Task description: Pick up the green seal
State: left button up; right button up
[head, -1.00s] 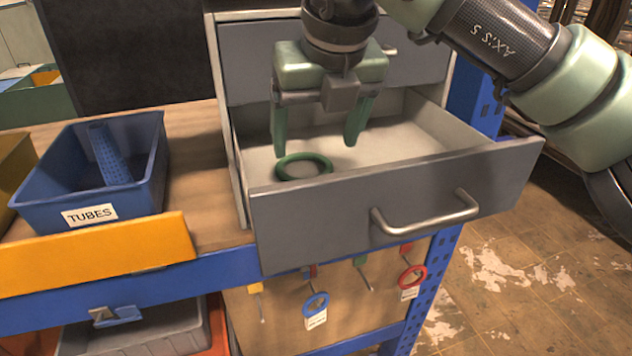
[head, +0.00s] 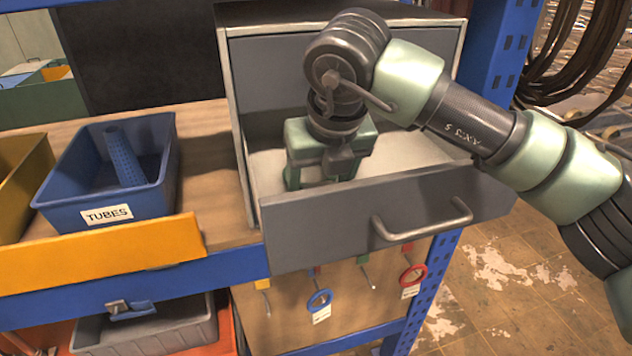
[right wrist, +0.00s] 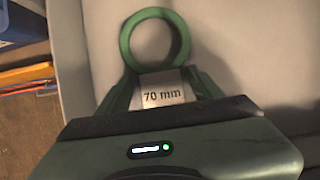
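My left gripper is not in view.
The grey drawer front with its metal handle (head: 425,228) stands in front of my gripper, and the drawer walls are close around it. A blue TUBES bin (head: 62,200) is to the left. Tagged rings, one blue (head: 320,300) and one red (head: 413,274), hang below the drawer.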

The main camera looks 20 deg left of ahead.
jog(key=c, duration=1.1)
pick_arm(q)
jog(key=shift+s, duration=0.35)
pick_arm(e)
jog(key=shift+o, duration=0.2)
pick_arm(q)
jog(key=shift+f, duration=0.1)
